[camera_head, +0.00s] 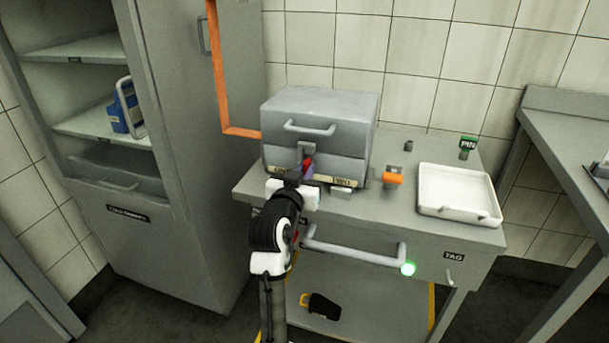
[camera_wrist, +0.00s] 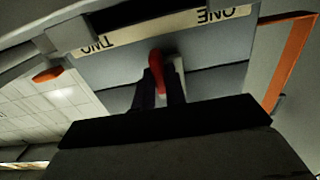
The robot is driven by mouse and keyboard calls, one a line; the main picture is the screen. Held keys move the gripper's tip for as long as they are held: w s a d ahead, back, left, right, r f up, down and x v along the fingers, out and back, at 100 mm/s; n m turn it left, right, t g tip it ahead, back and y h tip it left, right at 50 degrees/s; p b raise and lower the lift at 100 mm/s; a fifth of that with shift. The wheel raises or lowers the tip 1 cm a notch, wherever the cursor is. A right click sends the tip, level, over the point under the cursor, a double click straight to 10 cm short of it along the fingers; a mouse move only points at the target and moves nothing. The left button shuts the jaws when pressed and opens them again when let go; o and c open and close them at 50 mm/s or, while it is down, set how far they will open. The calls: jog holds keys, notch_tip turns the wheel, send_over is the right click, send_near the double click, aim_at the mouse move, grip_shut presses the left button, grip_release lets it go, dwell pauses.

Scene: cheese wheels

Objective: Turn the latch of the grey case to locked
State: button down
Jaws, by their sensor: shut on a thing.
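The grey case (camera_head: 330,105) stands shut on the bench, with a handle on its front. Its latch (camera_head: 308,165), with a red lever, is at the middle of the front; in the wrist view the red lever (camera_wrist: 156,66) appears between my two dark fingers. My gripper (camera_head: 303,178) is shut on the lever, reaching it from the front. In the wrist view, which is upside down, labels reading ONE and TWO (camera_wrist: 100,43) sit on a strip along the case's lower front. My fingers and wrist hide part of the latch, and I cannot tell its exact setting.
An orange block (camera_head: 392,177) and a white tray (camera_head: 457,190) are right of the case on the bench (camera_head: 405,225). A tall grey cabinet (camera_head: 190,130) stands left.

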dwell(0.3)
jog(key=c, duration=1.4)
grip_release()
jog(key=shift+c, duration=0.2)
jog(key=b+v, duration=0.1)
jog(key=v, duration=1.3)
jog(key=shift+b, duration=0.3)
jog(key=shift+r, duration=0.1)
